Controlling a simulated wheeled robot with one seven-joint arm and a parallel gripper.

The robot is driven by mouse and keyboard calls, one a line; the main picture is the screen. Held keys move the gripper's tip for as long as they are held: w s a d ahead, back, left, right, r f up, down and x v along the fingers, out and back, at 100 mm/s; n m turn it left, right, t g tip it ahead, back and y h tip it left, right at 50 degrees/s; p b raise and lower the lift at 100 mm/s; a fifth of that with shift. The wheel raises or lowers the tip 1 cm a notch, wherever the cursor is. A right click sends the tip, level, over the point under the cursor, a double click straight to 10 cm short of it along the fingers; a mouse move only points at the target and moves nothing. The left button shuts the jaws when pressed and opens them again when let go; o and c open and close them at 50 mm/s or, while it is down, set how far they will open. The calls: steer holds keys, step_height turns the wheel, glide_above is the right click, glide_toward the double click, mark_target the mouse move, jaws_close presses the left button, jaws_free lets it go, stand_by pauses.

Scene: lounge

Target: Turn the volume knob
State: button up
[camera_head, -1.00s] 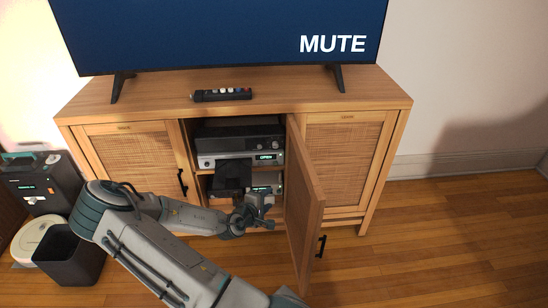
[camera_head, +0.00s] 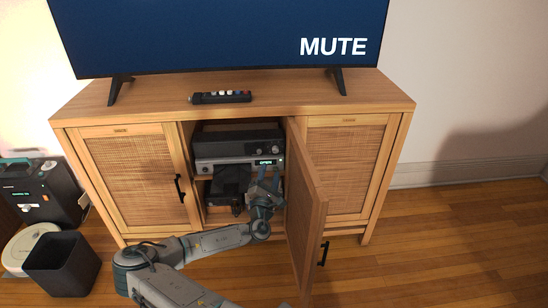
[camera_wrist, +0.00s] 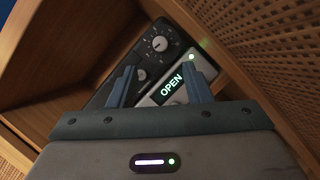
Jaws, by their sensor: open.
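A round volume knob (camera_wrist: 160,43) with a pale pointer mark shows on the front of a black amplifier (camera_wrist: 175,62) in the wrist view. A smaller knob (camera_wrist: 141,74) sits on the same front. In the head view the black amplifier (camera_head: 235,136) is on top of a silver player (camera_head: 215,163) inside the open middle compartment. My gripper (camera_head: 264,177) is inside the compartment opening, in front of the player. In the wrist view its two blue fingers (camera_wrist: 157,72) are open and empty, apart from the knob, which lies beyond the fingertips.
The open cabinet door (camera_head: 306,215) stands close on the right of my gripper. The player's display (camera_head: 265,162) reads OPEN. The television (camera_head: 220,35) reads MUTE. A remote (camera_head: 220,97) lies on the cabinet top. A black bin (camera_head: 62,265) stands at the left.

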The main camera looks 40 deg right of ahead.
mark_target(275, 152)
steer(key=x, duration=0.8)
steer(key=shift+w+d+r+b, duration=0.1)
steer(key=shift+d+b, duration=0.1)
steer(key=shift+b, duration=0.15)
jaws_close()
